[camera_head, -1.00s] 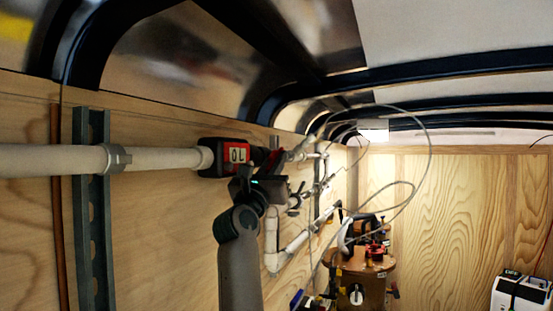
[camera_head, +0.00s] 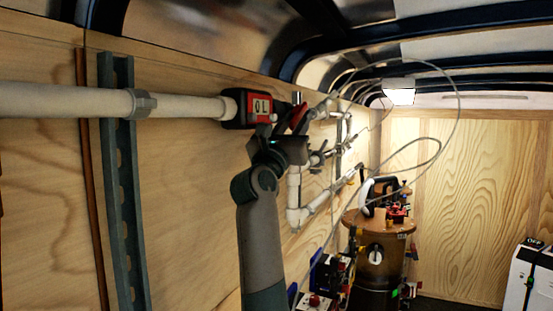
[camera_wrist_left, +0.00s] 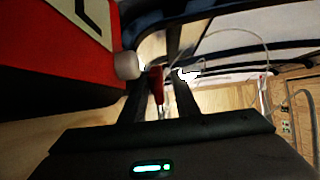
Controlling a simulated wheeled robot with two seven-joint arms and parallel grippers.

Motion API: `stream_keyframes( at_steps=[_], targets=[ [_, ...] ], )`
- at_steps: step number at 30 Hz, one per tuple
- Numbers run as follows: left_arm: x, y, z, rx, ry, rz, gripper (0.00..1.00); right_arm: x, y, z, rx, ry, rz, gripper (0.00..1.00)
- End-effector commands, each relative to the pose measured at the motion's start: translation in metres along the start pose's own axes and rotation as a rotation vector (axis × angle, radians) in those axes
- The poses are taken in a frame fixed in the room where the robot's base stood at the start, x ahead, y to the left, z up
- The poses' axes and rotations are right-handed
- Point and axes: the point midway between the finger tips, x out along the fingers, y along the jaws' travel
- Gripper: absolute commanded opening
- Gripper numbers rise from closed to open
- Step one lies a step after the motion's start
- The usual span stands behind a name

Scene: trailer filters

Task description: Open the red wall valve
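The red valve handle (camera_head: 299,118) is on the white wall pipe (camera_head: 180,106), just right of a red and black meter (camera_head: 262,108) reading "0L". My left gripper (camera_head: 290,138) is at the handle, and its arm rises from below. In the left wrist view the red handle (camera_wrist_left: 157,86) stands between the dark fingers of my left gripper (camera_wrist_left: 160,98), nearer the left finger. A gap shows between the handle and the right finger, so the gripper looks open. The valve body is partly hidden. My right gripper is not in view.
White pipework (camera_head: 294,195) with small valves runs along the wooden wall beyond the handle. A round brown-topped canister (camera_head: 378,228) stands below with hoses looping above it. A white machine (camera_head: 528,272) is at the far right. A grey slotted wall rail (camera_head: 122,180) is at left.

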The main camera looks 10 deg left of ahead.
Motion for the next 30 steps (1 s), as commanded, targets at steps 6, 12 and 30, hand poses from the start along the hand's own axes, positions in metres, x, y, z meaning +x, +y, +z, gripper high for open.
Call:
stream_keyframes(
  at_steps=[6, 12, 30],
  targets=[
    [-0.042, 0.001, -0.005, 0.0, -0.003, 0.002, 0.28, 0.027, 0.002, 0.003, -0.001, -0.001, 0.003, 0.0],
    [-0.082, 0.0, -0.005, 0.001, -0.004, 0.001, 0.28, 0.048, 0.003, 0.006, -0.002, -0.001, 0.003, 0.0],
    [-0.147, -0.001, -0.001, -0.001, 0.0, -0.001, 0.28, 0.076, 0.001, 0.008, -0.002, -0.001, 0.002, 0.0]
  ],
)
